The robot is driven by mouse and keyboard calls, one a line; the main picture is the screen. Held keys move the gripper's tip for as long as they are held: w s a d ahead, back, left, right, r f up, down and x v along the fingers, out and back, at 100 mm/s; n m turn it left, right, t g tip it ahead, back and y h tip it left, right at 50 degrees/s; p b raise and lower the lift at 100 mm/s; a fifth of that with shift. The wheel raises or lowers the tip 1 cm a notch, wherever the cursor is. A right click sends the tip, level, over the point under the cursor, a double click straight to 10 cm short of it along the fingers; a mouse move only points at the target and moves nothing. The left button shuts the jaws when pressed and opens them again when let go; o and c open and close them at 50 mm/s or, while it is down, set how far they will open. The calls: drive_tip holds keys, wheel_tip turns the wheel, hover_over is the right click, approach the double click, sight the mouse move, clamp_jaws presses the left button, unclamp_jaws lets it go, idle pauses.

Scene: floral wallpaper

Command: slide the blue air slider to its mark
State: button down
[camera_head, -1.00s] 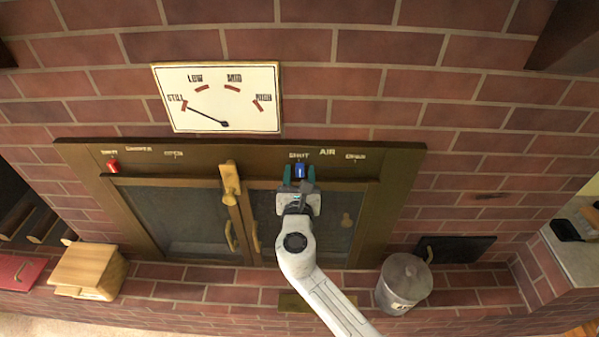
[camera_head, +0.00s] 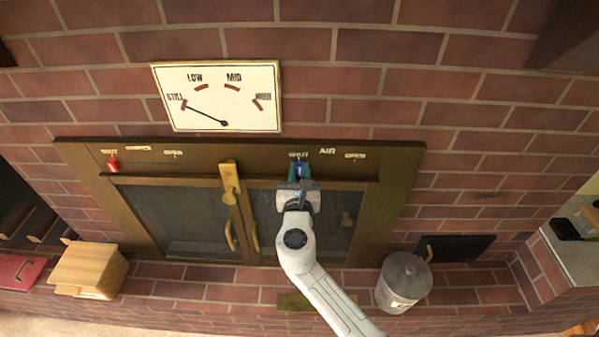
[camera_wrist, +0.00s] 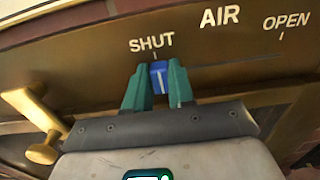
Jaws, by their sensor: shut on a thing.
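The blue air slider (camera_wrist: 159,77) sits just below the word SHUT on the brass stove front, at the left end of its AIR track. It also shows in the head view (camera_head: 299,170). My gripper (camera_wrist: 157,88) is shut on it, with one green finger on each side. The AIR track (camera_wrist: 235,61) runs right from the slider to the OPEN label (camera_wrist: 287,21). A short tick stands under each of SHUT and OPEN. In the head view my gripper (camera_head: 299,174) hides part of the right glass door.
A red slider (camera_head: 113,165) is at the left end of the damper track. A brass door latch (camera_head: 230,183) stands left of my gripper. The dial (camera_head: 218,97) above has its needle at STILL. A lidded metal bucket (camera_head: 404,283) and a wooden block (camera_head: 89,268) stand on the brick hearth.

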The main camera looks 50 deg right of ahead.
sight(356, 165)
drive_tip(key=s+d, duration=0.5)
drive_tip(key=s, duration=0.2)
drive_tip(key=s+d, duration=0.3)
drive_tip(key=s, duration=0.1)
drive_tip(key=shift+s+d, duration=0.1)
drive_tip(key=shift+d, duration=0.25)
drive_tip(key=c, duration=1.1)
unclamp_jaws()
drive_tip(key=shift+s+d, duration=0.1)
drive_tip(key=shift+o, duration=0.7)
drive_tip(key=shift+s+a+b, duration=0.1)
drive_tip(key=shift+a+b, duration=0.2)
drive_tip(key=shift+a, duration=0.1)
drive_tip(key=b+v, duration=0.1)
drive_tip(key=v, duration=0.9)
drive_tip(key=shift+b, duration=0.3)
drive_tip(key=shift+s, duration=0.1)
